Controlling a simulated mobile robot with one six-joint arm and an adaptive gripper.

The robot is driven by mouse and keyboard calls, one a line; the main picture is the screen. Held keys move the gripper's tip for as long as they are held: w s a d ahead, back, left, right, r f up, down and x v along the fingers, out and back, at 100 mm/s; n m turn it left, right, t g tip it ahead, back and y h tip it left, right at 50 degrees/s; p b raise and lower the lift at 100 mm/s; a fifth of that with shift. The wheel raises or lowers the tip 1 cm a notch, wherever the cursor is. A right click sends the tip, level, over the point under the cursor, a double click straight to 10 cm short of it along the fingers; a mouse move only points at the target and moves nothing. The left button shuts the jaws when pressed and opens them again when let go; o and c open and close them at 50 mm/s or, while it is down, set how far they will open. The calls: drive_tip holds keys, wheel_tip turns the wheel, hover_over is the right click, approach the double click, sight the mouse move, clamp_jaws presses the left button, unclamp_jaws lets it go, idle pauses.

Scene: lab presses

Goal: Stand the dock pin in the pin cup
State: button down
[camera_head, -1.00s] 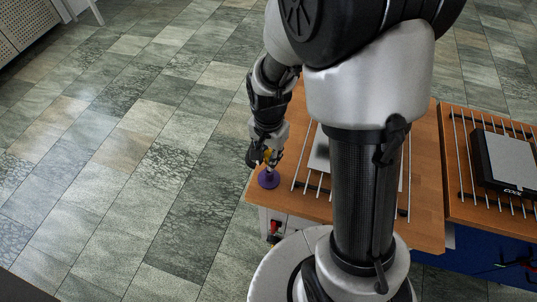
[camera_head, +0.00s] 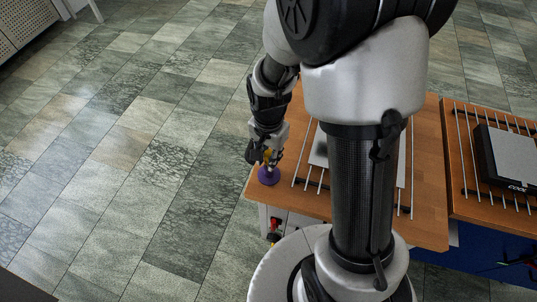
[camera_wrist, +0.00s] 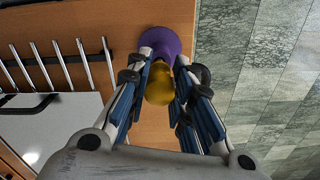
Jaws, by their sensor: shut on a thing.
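The dock pin is yellow-gold with a rounded end (camera_wrist: 159,90). It lies between the fingers of my gripper (camera_wrist: 168,70), which is shut on it. In the wrist view the pin's far end meets the purple pin cup (camera_wrist: 168,40); whether it is seated inside cannot be told. In the head view the cup (camera_head: 268,176) stands at the left front corner of the wooden table. My gripper (camera_head: 264,157) is directly above it, with a bit of the yellow pin (camera_head: 267,155) showing between the fingers.
The wooden table (camera_head: 427,215) carries metal rods (camera_head: 309,168) and a pale plate (camera_head: 318,150) right of the cup. A black and grey device (camera_head: 512,158) sits on rods on the right-hand table. The tiled floor to the left is clear.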

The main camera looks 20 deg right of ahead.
drive_tip(key=shift+f+b, duration=0.85)
drive_tip(key=shift+f, duration=0.35)
drive_tip(key=c, duration=1.3)
unclamp_jaws()
drive_tip(key=shift+c, duration=0.2)
drive_tip(key=shift+r, duration=0.1)
wheel_tip(320, 180, up, 11)
drive_tip(key=shift+r, duration=0.5)
